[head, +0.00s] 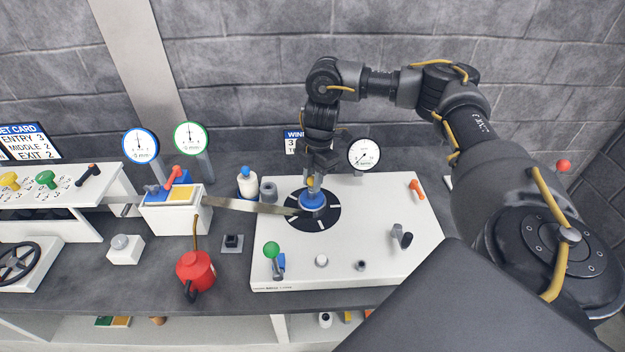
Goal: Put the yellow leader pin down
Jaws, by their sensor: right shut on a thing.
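My right gripper (317,172) is over the black round disc (330,215) on the white machine plate, pointing down. It is shut on a small yellow piece, which I take to be the yellow leader pin (311,182). Only a little of the pin shows below the dark fingers. It is right above the blue hub (313,200) at the disc's middle; I cannot tell whether pin and hub touch. A metal strip (248,206) runs from the white and yellow block at the left to the disc. My left gripper is not in view.
On the white plate (385,262) stand a green-knobbed lever (271,250), a dark crank (402,237), an orange lever (416,188) and small posts. A dial gauge (364,154) stands behind. A red oil can (195,270) and white bottle (247,183) stand left. The plate's front right is mostly clear.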

